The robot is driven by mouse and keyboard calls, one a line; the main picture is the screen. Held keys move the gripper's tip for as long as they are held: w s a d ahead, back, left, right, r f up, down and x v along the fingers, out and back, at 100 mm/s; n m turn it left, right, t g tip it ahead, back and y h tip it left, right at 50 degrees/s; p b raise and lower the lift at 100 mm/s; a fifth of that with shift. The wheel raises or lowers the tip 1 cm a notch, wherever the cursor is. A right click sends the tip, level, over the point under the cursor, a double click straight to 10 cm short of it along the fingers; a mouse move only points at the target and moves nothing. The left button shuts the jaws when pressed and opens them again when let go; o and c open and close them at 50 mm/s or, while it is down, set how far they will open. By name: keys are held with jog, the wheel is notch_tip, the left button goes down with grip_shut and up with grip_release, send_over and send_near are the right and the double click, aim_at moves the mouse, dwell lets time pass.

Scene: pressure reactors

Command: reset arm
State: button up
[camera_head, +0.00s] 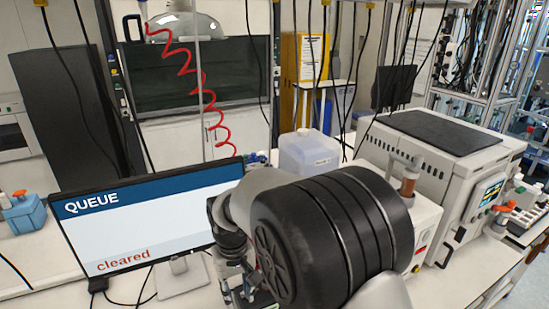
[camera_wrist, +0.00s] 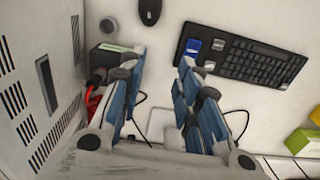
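My gripper (camera_wrist: 161,62) shows in the wrist view with two blue-padded fingers spread apart. Only bare white bench shows between them, so it is open and empty. In the head view my arm's large black joint fills the lower middle. My gripper is small and partly hidden there, low at the lower centre, just right of the monitor. The monitor (camera_head: 150,225) reads "QUEUE" and "cleared".
In the wrist view a black keyboard (camera_wrist: 243,60) with a blue item on it lies at right, a mouse (camera_wrist: 149,11) at top. A vented grey housing (camera_wrist: 40,70) stands close at left. A translucent container (camera_head: 308,153) and a boxy instrument (camera_head: 440,160) stand on the bench.

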jog(key=s+d+r+m+t+b, duration=0.1)
jog(key=s+d+r+b, duration=0.25)
jog(key=d, duration=0.35)
jog(key=s+d+r+m+t+b, duration=0.1)
jog(key=s+d+r+b, duration=0.1)
jog(key=s+d+r, duration=0.3)
jog(key=s+d+f+m+t+b, duration=0.2)
jog(key=s+d+m+b, duration=0.1)
jog(key=s+d, duration=0.8)
jog(key=s+b, duration=0.1)
jog(key=s, duration=0.2)
jog(key=shift+s+f+t+b, duration=0.25)
jog(key=shift+f+t+b, duration=0.05)
